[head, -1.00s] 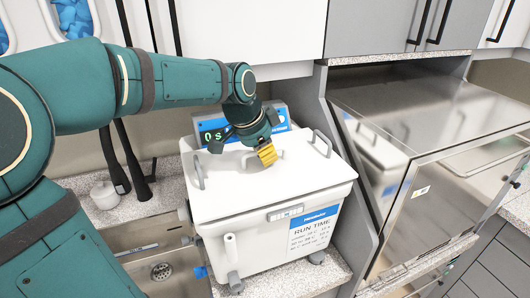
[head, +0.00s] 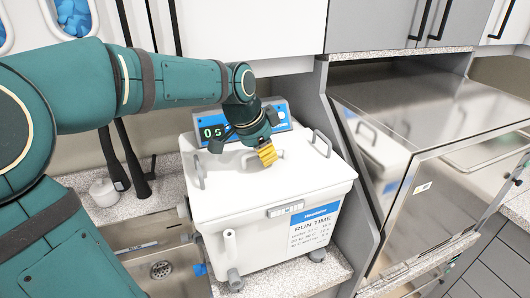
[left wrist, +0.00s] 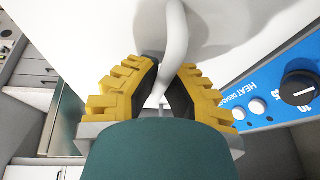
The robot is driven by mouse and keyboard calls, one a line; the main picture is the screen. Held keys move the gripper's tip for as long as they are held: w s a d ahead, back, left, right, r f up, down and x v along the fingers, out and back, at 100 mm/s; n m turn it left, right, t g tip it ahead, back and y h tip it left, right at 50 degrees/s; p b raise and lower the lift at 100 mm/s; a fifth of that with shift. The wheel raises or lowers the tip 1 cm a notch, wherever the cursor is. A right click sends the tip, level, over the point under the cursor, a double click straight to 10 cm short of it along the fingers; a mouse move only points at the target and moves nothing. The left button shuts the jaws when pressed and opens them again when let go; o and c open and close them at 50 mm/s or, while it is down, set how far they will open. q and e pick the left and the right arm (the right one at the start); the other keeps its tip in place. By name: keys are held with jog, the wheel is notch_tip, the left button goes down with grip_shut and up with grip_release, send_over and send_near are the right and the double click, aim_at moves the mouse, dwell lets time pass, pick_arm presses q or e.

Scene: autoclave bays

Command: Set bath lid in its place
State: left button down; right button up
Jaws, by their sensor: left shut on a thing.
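The white bath lid (head: 235,193) lies over the top of the white bath (head: 262,247). Its edges follow the bath's rim, and I cannot tell whether a small gap is left beneath it. My left gripper (head: 266,155) is above the middle of the lid, its yellow fingers pointing down. In the left wrist view the left gripper (left wrist: 165,88) is shut on the lid's curved white handle (left wrist: 176,35). The fingers hide part of the handle. My right gripper is not in view.
A blue control panel (head: 213,131) with a display and knobs stands behind the bath. Bare loop handles stand at its left (head: 198,171) and right (head: 321,143). A steel sink (head: 145,235) is at left, and a steel autoclave (head: 430,120) is close at right.

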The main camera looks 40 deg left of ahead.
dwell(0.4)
pick_arm(q)
jog(key=c, duration=1.1)
grip_release()
jog(key=shift+o, duration=0.2)
jog(key=v, duration=1.2)
